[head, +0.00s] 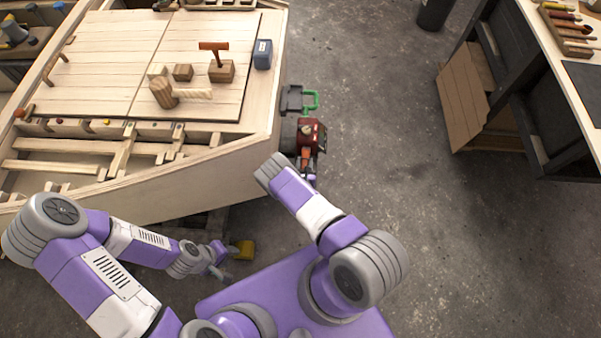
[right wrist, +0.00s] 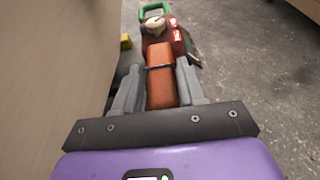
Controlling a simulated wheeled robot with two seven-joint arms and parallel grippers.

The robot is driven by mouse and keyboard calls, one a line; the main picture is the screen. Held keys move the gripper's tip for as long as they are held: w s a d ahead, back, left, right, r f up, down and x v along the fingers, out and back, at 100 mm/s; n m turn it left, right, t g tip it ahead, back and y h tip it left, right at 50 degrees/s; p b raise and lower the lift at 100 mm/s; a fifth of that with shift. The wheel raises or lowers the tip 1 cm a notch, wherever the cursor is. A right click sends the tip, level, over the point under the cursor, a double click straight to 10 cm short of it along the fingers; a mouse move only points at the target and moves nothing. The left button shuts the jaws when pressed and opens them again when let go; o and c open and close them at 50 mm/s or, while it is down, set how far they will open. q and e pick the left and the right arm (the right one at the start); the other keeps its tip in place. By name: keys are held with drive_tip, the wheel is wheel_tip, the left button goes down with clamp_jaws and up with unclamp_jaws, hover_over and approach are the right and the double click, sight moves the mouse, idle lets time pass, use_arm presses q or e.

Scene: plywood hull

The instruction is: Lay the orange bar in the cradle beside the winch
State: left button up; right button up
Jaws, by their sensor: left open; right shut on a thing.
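The orange bar (right wrist: 161,78) is between the fingers of my right gripper (right wrist: 158,70), which is shut on it. The bar points away from the wrist, toward the red winch (right wrist: 157,27). In the head view a small part of the bar (head: 305,157) shows just in front of the winch (head: 312,134), beyond my right wrist. I cannot make out the cradle clearly; the bar and fingers hide part of the area beside the winch. My left gripper (head: 217,272) is open, low beside the hull, near a yellow block (head: 243,250).
The plywood hull (head: 215,165) stands close on the left, its side wall beside my right arm. A workbench (head: 540,60) stands at the right. The grey floor between is clear.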

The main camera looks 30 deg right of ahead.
wheel_tip(320, 180, down, 8)
drive_tip(key=b, duration=0.3)
drive_tip(key=shift+s+d+r, duration=0.1)
drive_tip(key=shift+r, duration=0.1)
drive_tip(key=shift+f+b, duration=1.3)
drive_tip(key=shift+f, duration=1.05)
drive_tip(key=shift+r, duration=0.15)
drive_tip(key=o, duration=1.2)
drive_tip(key=p+v, duration=0.2)
drive_tip(key=v, duration=1)
drive_tip(key=shift+d, duration=0.15)
